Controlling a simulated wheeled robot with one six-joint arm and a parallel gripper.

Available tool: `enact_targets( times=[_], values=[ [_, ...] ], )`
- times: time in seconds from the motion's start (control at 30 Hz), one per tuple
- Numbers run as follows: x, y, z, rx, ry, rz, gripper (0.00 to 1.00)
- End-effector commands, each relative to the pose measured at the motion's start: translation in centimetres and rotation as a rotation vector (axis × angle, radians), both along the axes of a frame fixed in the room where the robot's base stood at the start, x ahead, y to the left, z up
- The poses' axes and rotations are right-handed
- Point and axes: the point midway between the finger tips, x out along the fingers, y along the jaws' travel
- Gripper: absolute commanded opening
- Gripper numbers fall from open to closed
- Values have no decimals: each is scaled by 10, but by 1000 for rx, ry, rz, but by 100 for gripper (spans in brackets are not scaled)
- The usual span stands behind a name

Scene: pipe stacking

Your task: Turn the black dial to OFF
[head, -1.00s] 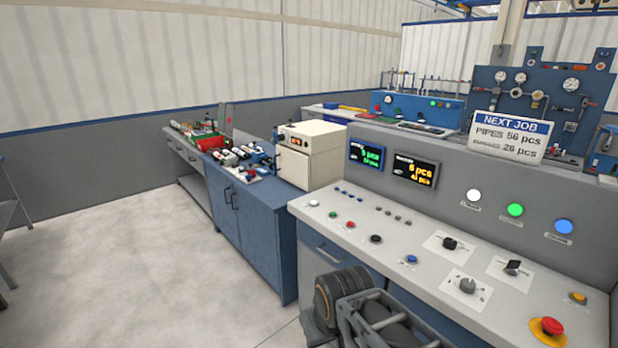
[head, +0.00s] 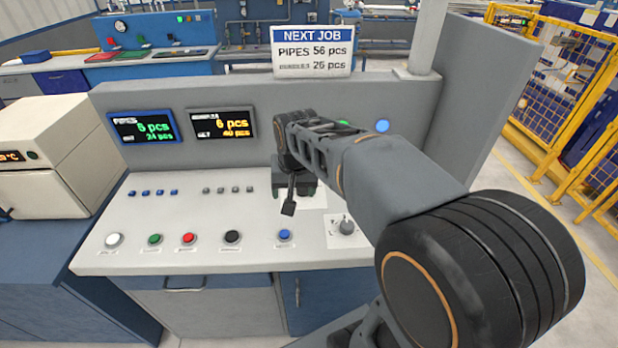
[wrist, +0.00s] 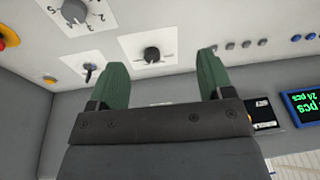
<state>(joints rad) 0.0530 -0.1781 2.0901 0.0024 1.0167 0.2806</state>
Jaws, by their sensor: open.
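The black dial (wrist: 151,54) sits on a white plate on the sloping console. In the wrist view it appears between my fingertips, beyond them, with no contact seen. My gripper (wrist: 162,62) is open, its two green fingers apart and nothing between them. In the head view my gripper (head: 292,190) hangs over the console panel and hides the black dial; part of a white plate shows beside it. The dial's markings are too small to read.
A grey numbered dial (wrist: 74,12) and a black lever switch (wrist: 89,70) are close by. Push buttons in blue (head: 284,235), black (head: 232,237), red (head: 188,239) and other colours line the console. A raised back panel (head: 230,160) with displays stands behind.

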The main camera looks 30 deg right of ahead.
Motion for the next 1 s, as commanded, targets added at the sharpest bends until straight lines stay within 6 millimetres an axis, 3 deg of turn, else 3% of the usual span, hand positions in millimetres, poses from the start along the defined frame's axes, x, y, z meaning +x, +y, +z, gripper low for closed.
enact_targets(
  times=[0.03,0.2,0.4,0.6,0.77,1.0],
  values=[
    [23,-11,7,12,29,-76,74],
    [86,-49,5,46,104,-332,74],
    [135,-82,-13,69,166,-545,74],
    [157,-97,-29,78,197,-650,74],
    [162,-100,-45,80,204,-673,74],
    [161,-99,-89,79,207,-672,74]
  ],
)
